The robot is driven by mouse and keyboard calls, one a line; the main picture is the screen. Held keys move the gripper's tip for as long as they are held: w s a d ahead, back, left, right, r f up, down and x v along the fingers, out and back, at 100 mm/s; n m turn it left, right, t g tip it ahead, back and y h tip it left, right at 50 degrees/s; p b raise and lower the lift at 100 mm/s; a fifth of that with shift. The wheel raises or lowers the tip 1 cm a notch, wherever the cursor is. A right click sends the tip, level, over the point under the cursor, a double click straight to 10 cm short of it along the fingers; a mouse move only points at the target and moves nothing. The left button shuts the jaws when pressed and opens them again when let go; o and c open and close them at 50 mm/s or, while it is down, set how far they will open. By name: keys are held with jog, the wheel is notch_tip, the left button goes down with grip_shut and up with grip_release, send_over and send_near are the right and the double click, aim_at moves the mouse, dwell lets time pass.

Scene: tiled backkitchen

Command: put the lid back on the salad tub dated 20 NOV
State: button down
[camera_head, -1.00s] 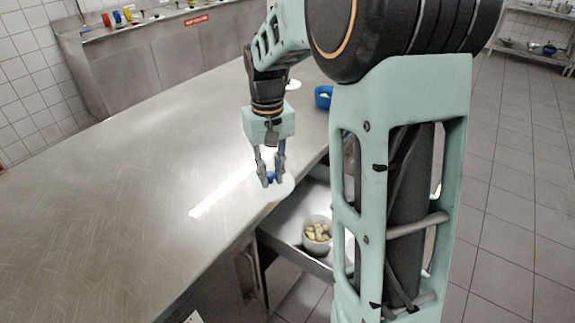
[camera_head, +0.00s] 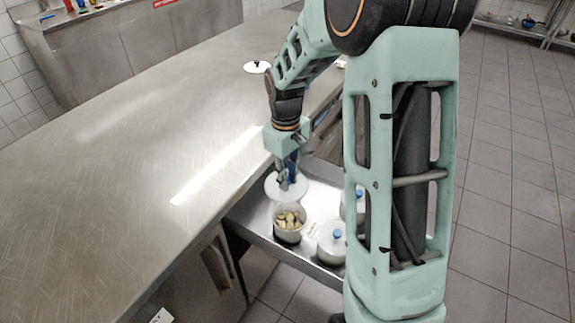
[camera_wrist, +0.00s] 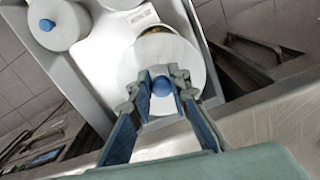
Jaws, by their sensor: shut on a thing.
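My gripper (camera_head: 289,181) is shut on the blue knob of a round white lid (camera_head: 273,188), held roughly level. The lid also shows in the wrist view (camera_wrist: 198,62), with its blue knob (camera_wrist: 161,86) between the fingertips. An open tub (camera_head: 289,236) with pale yellow-green chunks stands in an open drawer, just below and in front of the lid in the head view. In the wrist view the lid covers most of this tub, leaving a strip of rim and contents (camera_wrist: 160,31). I cannot read a date on any tub.
Lidded white tubs with blue knobs (camera_head: 331,246) (camera_wrist: 56,24) stand beside the open tub in the drawer (camera_head: 258,230). A small card (camera_wrist: 140,19) lies there. The steel counter (camera_head: 130,150) borders the drawer; a white lid-like disc (camera_head: 257,68) lies farther back.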

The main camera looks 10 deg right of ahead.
notch_tip(320, 180, down, 13)
jog(key=d+n+b, duration=0.1)
jog(key=n+b, duration=0.3)
jog(key=n, duration=0.1)
jog(key=shift+b, duration=0.4)
jog(key=shift+d+f, duration=0.15)
dwell(2.4)
jog(key=c, duration=1.7)
grip_release()
jog(key=shift+c, duration=0.2)
jog(key=shift+o, duration=0.7)
jog(key=o, duration=0.4)
jog(key=shift+c, duration=0.2)
